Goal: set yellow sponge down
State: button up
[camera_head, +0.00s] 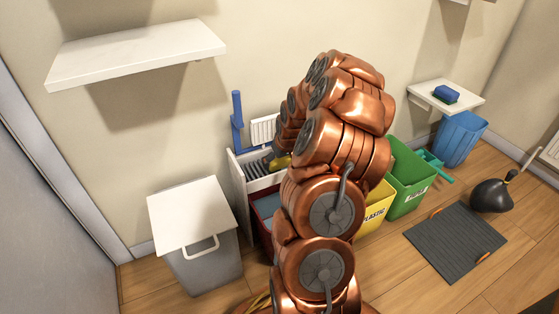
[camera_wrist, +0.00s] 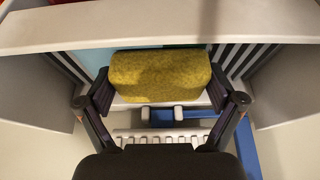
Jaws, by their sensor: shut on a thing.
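The yellow sponge (camera_wrist: 160,76) is between the two dark fingers of my gripper (camera_wrist: 159,92) in the wrist view, one finger at each end. My gripper is shut on it. In the head view a small yellow part of the sponge (camera_head: 281,162) shows at the left side of my arm, by the white rack (camera_head: 238,183) with grey slats. My arm hides most of the gripper there. The wrist view shows white walls and dark slats around the sponge. I cannot tell whether the sponge touches the rack.
A blue-handled brush (camera_head: 237,112) stands at the rack's back left. A lidded grey bin (camera_head: 205,262) is at the left. A yellow bin (camera_head: 375,209) and a green bin (camera_head: 410,180) stand right of my arm. A white shelf (camera_head: 137,52) overhangs at upper left.

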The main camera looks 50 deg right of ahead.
jog(key=o, duration=0.8)
jog(key=shift+r, duration=0.1)
jog(key=p+v, duration=0.5)
jog(key=v, duration=0.7)
jog(key=s+a+r+n+g+y, duration=0.1)
jog(key=s+a+r+g, duration=0.15)
jog(key=a, duration=0.85)
jog(key=s+a+r+n+g+y, duration=0.1)
jog(key=s+a+r+n, duration=0.15)
jog(key=a, duration=0.95)
jog(key=s+a+r+g, duration=0.1)
jog(key=s+a, duration=0.3)
jog(key=s, duration=0.3)
jog(key=s+a+r+g, duration=0.1)
jog(key=s+a+g, duration=0.1)
jog(key=s+a, duration=0.2)
jog(key=s+a+r+g, duration=0.1)
jog(key=s+a, duration=0.4)
jog(key=s, duration=0.5)
jog(key=shift+a+r+n+h, duration=0.15)
jog(key=shift+r+n+h, duration=0.1)
jog(key=shift+h, duration=0.05)
